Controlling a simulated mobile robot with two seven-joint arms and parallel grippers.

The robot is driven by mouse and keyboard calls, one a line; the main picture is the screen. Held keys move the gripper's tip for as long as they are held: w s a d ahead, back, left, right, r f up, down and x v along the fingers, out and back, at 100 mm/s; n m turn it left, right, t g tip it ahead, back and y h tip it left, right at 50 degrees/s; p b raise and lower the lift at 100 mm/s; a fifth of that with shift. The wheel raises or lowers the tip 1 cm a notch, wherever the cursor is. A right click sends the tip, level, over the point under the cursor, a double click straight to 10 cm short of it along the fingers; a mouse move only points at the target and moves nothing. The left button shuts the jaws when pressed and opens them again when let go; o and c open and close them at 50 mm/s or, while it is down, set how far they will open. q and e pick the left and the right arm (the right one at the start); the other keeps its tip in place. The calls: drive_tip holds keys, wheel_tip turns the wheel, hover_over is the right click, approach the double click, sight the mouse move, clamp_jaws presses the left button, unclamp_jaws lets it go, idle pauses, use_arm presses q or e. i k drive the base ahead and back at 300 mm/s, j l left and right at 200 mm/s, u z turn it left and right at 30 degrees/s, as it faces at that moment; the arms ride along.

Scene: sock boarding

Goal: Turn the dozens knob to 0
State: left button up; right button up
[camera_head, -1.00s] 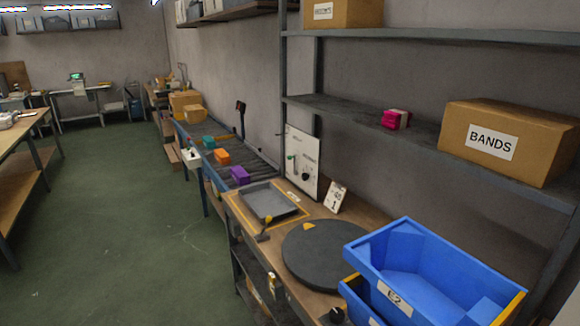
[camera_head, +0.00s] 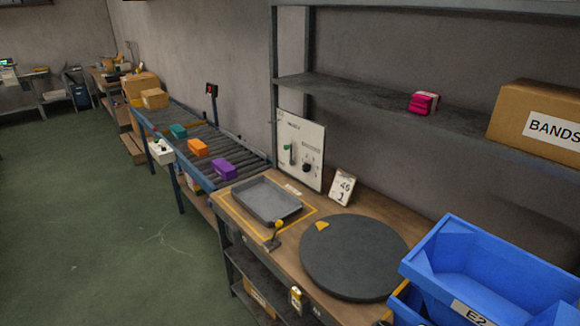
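A white control panel (camera_head: 300,150) stands upright at the back of the workbench, against the shelf post. It carries a black round knob (camera_head: 307,167) at its lower right and a green-topped lever or switch (camera_head: 290,150) to the left. The panel's lettering and the knob's setting are too small to read. Which knob is the dozens knob cannot be told. Neither of my grippers shows in the head view.
The workbench (camera_head: 385,203) holds a grey tray (camera_head: 268,203), a black turntable (camera_head: 355,262), a number card (camera_head: 341,187) and blue bins (camera_head: 500,270). A roller conveyor (camera_head: 215,140) with coloured blocks runs left. Green floor (camera_head: 90,220) is clear at left.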

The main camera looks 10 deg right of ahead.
sight(306, 168)
drive_tip(key=i+j, duration=0.25)
drive_tip(key=j, duration=0.15)
drive_tip(key=i+j, duration=0.25)
drive_tip(key=j, duration=0.15)
drive_tip(key=i+j+z, duration=0.1)
drive_tip(key=i+j, duration=0.15)
drive_tip(key=j, duration=0.15)
drive_tip(key=i+j, duration=0.25)
drive_tip(key=j, duration=0.15)
drive_tip(key=i+j, duration=0.25)
drive_tip(key=j, duration=0.15)
drive_tip(key=z, duration=0.05)
